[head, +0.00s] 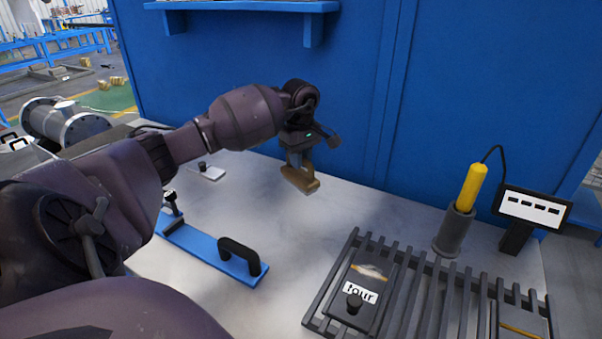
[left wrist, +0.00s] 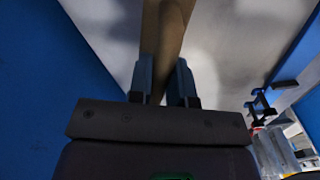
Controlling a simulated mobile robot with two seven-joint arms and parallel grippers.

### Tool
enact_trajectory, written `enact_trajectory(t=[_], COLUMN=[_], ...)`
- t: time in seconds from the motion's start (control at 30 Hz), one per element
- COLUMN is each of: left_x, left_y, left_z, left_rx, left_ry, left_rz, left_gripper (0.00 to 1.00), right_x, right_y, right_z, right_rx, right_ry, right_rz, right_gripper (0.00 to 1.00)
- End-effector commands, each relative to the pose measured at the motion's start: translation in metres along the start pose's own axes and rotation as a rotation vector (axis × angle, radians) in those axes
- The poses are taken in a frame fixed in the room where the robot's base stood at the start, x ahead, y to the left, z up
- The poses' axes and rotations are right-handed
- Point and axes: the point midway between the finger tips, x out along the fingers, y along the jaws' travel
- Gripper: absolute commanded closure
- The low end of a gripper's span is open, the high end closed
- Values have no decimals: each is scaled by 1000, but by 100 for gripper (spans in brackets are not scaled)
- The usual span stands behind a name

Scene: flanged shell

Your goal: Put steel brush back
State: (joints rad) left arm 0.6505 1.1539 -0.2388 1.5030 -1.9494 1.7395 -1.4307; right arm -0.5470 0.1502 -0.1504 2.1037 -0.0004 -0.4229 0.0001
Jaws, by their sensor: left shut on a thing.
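The steel brush (head: 300,180), seen as a brown wooden piece, is in my left gripper (head: 296,160). In the head view it hangs above the back of the light table, near the blue wall. In the left wrist view the brown handle (left wrist: 165,40) passes between the two fingers of my left gripper (left wrist: 163,85), which are shut on it. The bristles cannot be made out. I cannot tell whether the brush touches the table. My right gripper is in neither view.
A blue bar with a black handle (head: 240,258) lies on the table (head: 330,240). A slatted grey rack (head: 430,300) is at front right, with a yellow tool (head: 473,188) in a grey holder (head: 454,232) and a small display (head: 533,208) behind. A blue shelf (head: 240,6) is on the wall.

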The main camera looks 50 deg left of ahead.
Motion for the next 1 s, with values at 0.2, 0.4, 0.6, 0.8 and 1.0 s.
enact_trajectory(t=[0.2, 0.4, 0.6, 0.8, 1.0], left_x=[14, 41, 44, 46, 46], left_y=[0, 0, 0, 0, 0], left_z=[0, 0, 0, 0, 0], left_rx=[-1, -1, 0, 0, 0], left_ry=[-1, -2, 0, 1, 0], left_rz=[1, -1, 3, 1, 2], left_gripper=[100, 100, 100, 100, 57], right_x=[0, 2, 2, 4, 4], right_y=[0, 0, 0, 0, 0], right_z=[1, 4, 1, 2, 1], right_rx=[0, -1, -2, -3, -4], right_ry=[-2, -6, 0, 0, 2], right_rz=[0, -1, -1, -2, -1], right_gripper=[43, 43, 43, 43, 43])
